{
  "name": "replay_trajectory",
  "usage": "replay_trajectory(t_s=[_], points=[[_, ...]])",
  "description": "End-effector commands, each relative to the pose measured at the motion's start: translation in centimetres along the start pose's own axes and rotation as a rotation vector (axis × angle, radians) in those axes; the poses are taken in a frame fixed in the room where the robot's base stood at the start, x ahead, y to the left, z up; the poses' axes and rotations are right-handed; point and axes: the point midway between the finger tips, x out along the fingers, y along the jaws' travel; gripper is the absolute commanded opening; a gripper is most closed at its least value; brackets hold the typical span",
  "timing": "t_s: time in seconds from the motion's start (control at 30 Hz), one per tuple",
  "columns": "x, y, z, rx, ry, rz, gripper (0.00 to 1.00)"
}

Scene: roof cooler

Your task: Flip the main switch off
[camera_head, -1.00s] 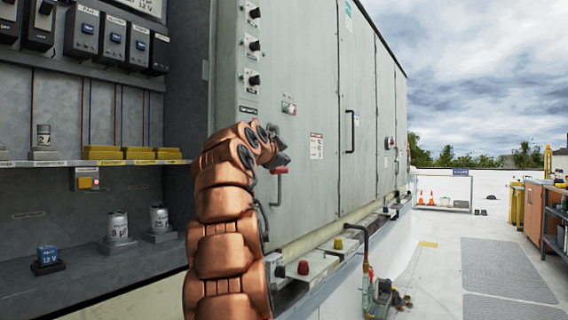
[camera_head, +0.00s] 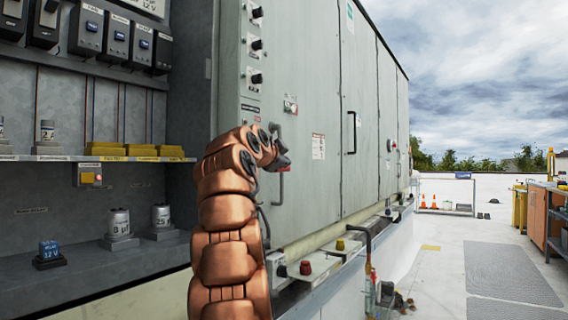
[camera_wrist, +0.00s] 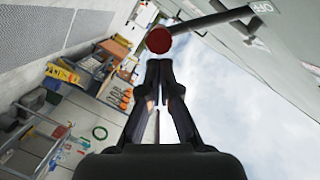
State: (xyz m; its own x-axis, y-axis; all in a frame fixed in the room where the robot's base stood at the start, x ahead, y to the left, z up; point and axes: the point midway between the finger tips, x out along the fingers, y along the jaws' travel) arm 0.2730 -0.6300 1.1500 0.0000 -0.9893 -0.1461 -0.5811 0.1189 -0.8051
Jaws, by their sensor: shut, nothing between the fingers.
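The main switch shows in the wrist view as a dark lever with a round red end (camera_wrist: 158,40). Its arm runs up to the right toward a plate marked OFF (camera_wrist: 262,6) on the grey cabinet. My gripper (camera_wrist: 160,66) is shut and empty, with its fingertips just short of the red end in that picture. I cannot tell whether they touch. In the head view my gripper (camera_head: 281,160) is in front of the cabinet's left door, and it largely hides the switch there.
The grey cabinet (camera_head: 325,190) has a dark door handle (camera_head: 350,132) right of my gripper. Knobs (camera_head: 256,45) line its left panel. A ledge with a red knob (camera_head: 306,267) and a yellow knob (camera_head: 340,244) runs below. The roof floor at right is mostly open.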

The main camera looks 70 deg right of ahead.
Motion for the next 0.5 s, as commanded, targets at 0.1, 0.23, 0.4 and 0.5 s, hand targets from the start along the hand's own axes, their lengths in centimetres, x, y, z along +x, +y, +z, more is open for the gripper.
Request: replay_trajectory(t_s=[0.1,0.23,0.4,0.5], points=[[0.02,0.09,0.15,0.007,0.000,-0.002,0.00],[0.03,0.13,0.24,0.014,0.000,-0.005,0.00],[0.02,0.15,0.35,0.024,0.001,-0.009,0.00],[0.01,0.16,0.41,0.030,0.001,-0.011,0.00]])
